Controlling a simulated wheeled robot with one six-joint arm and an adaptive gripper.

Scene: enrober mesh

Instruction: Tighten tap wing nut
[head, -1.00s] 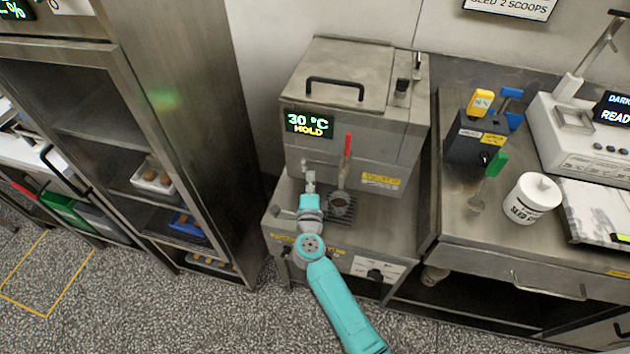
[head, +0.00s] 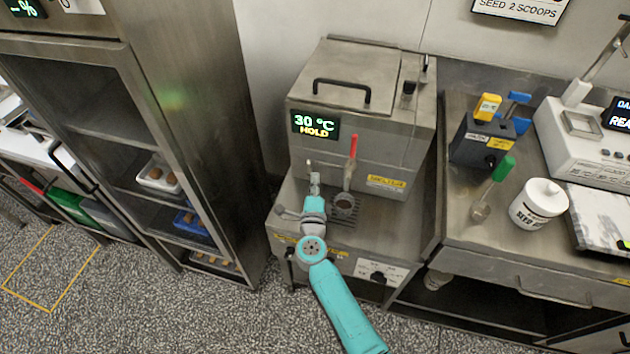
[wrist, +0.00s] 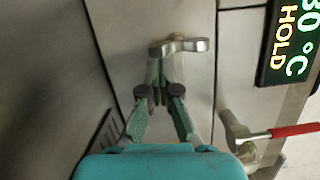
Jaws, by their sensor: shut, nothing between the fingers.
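A metal wing nut (wrist: 180,46) with two rounded wings sits on the front of the melter in the wrist view, just beyond my fingertips. In the head view the tap area (head: 309,165) is small, and the nut's wings cannot be made out clearly. My gripper (wrist: 166,78) points at the nut from below in the picture. Its fingers are shut with nothing between them. The tips are close to the nut's stem, but I cannot tell whether they touch it. My gripper also shows in the head view (head: 313,182), in front of the melter (head: 375,150).
The melter display (head: 315,124) reads 30 °C HOLD. A steel cabinet (head: 185,100) stands left. The right counter (head: 465,225) holds a green-handled scoop (head: 490,190) and a white tub (head: 538,203).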

